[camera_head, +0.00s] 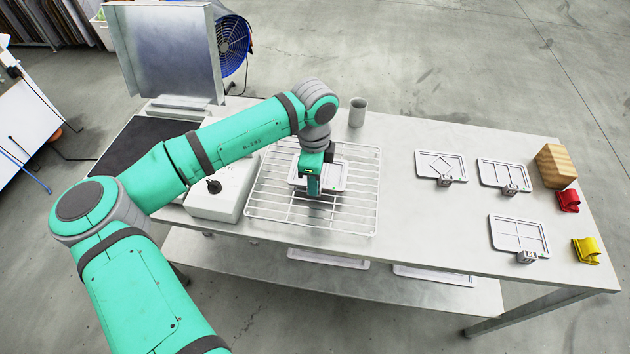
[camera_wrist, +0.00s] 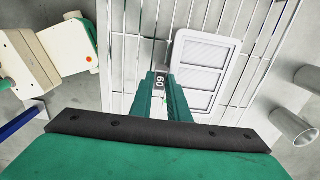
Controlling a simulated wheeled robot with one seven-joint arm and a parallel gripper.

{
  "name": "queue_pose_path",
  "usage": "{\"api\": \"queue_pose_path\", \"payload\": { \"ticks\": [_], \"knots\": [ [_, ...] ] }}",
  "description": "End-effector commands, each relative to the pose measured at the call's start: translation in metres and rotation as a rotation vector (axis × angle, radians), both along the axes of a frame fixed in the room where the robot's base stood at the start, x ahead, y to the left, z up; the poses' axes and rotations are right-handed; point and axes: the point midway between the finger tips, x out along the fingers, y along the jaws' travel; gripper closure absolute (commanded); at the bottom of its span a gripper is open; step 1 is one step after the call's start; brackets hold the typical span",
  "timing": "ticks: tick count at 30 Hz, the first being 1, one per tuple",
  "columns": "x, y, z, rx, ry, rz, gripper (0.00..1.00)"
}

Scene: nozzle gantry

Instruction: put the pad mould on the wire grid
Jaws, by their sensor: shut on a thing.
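A white framed mould (camera_head: 335,178), which I take to be the pad mould, is at the wire grid (camera_head: 345,215). My gripper (camera_head: 312,190) is shut on its small tab and partly hides it in the head view. In the wrist view my gripper (camera_wrist: 161,88) has the numbered tab between its fingers. The mould (camera_wrist: 203,68) there extends to the right over the grid (camera_wrist: 128,60) and shows several pale panels. The mould looks flat and within the grid's outline. I cannot tell whether it rests on the wires or is slightly above them.
Three similar white moulds (camera_head: 519,236) lie at the table's right, near a wooden block (camera_head: 556,166), a red clip (camera_head: 567,201) and a yellow clip (camera_head: 586,250). A grey cup (camera_head: 357,112) stands behind the grid. A white box (camera_head: 217,200) stands left of it.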

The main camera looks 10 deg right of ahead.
Motion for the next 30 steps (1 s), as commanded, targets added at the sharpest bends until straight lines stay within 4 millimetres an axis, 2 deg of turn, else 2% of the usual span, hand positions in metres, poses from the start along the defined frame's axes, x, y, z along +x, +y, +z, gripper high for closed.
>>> {"api": "queue_pose_path", "payload": {
  "ticks": [11, 12, 14, 15, 26, 30],
  "knots": [
    [0.000, 0.000, -0.003, -0.002, 0.000, 0.001, 1.00],
    [0.000, 0.000, -0.005, -0.001, 0.000, 0.000, 0.82],
    [0.000, 0.000, -0.004, -0.001, -0.001, 0.000, 0.68],
    [0.000, 0.000, -0.004, -0.001, -0.001, 0.000, 0.66],
    [0.000, 0.000, -0.001, -0.001, -0.002, 0.000, 0.66],
    [0.000, -0.001, 0.017, -0.002, -0.003, 0.000, 0.66]
  ]
}}
